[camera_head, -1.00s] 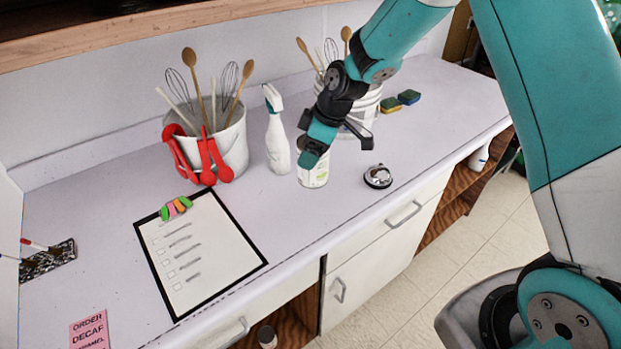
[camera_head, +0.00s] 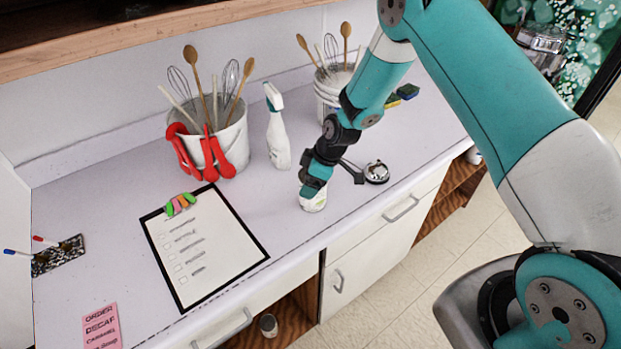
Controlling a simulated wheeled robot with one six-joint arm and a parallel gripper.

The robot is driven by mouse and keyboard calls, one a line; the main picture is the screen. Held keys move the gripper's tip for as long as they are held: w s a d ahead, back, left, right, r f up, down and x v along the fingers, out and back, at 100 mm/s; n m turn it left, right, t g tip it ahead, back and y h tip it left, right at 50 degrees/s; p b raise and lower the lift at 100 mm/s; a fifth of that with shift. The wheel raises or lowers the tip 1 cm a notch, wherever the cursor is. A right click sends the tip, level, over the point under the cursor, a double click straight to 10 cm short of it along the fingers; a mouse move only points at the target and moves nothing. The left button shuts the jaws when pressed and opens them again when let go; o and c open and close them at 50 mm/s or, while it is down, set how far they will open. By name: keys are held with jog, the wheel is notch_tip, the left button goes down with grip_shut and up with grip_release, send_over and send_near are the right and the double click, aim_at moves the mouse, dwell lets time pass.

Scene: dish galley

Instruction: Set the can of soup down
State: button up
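The can of soup (camera_head: 313,203) is pale with a little green, and only its lower part shows, near the counter's front edge. My gripper (camera_head: 314,186) comes down over it from above and hides its top. The fingers are hard to make out, but the can has moved along with the gripper, so it looks shut on the can. The can looks roughly upright. I cannot tell whether its base touches the white counter (camera_head: 290,218) or hangs just above it.
A clipboard (camera_head: 205,245) lies to the left. A spray bottle (camera_head: 278,140) and a utensil bucket (camera_head: 236,135) with red spoons stand behind. A call bell (camera_head: 376,172) is close on the right. A second bucket (camera_head: 328,98) and sponges (camera_head: 408,91) are further back.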

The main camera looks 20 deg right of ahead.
jog(key=shift+f, duration=0.2)
jog(key=o, duration=1.1)
jog(key=shift+r, duration=0.35)
jog(key=shift+d+r, duration=0.15)
jog(key=shift+r, duration=0.05)
jog(key=b+v, duration=0.5)
jog(key=v, duration=0.6)
jog(key=s+a+r+m+g, duration=0.1)
jog(key=s+a+r+m, duration=0.1)
jog(key=s+a+r, duration=0.35)
jog(key=s+a+r+m, duration=0.1)
jog(key=s+a+r, duration=0.1)
jog(key=s+r, duration=0.65)
jog(key=s+m, duration=0.1)
jog(key=s, duration=0.4)
jog(key=s+r, duration=0.1)
jog(key=s, duration=0.4)
jog(key=s+r+m+g, duration=0.1)
jog(key=s, duration=0.4)
jog(key=shift+s+a+m, duration=0.2)
jog(key=shift+m, duration=0.1)
